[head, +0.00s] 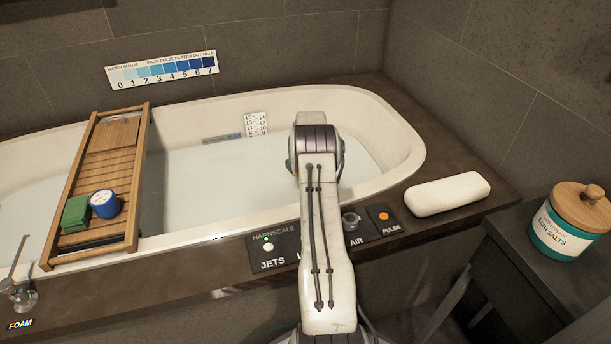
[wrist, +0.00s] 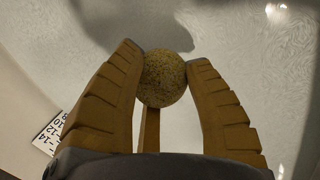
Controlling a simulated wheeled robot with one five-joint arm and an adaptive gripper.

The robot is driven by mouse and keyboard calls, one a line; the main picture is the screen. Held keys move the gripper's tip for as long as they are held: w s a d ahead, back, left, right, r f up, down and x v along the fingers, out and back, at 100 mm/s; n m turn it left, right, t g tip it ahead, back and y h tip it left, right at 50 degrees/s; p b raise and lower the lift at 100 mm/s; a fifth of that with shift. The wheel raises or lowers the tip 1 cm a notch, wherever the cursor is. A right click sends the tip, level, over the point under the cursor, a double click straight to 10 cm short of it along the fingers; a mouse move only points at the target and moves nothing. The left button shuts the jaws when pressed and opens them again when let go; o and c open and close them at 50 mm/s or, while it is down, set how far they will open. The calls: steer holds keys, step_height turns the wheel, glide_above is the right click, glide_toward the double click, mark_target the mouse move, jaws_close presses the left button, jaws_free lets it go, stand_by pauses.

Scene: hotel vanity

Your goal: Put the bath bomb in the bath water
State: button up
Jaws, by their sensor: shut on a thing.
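The bath bomb (wrist: 164,78) is a speckled yellow-brown ball in the wrist view. My gripper (wrist: 166,72) is shut on it, with one ridged finger on each side. Pale bath water (wrist: 270,95) lies behind and below the ball in that view; the gap between ball and water cannot be judged. In the head view the bath water (head: 205,190) fills part of the white tub (head: 385,125). My arm reaches out over the tub there and hides the gripper and the ball.
A wooden caddy (head: 113,165) with a green block (head: 76,213) and a blue-white round item (head: 105,204) spans the tub at left. A control panel (head: 268,252) is on the front rim. A white cushion (head: 447,194) and bath salts jar (head: 570,225) are at right.

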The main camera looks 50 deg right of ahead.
stand_by(0.3)
steer(key=o, duration=1.2)
steer(key=v, duration=1.2)
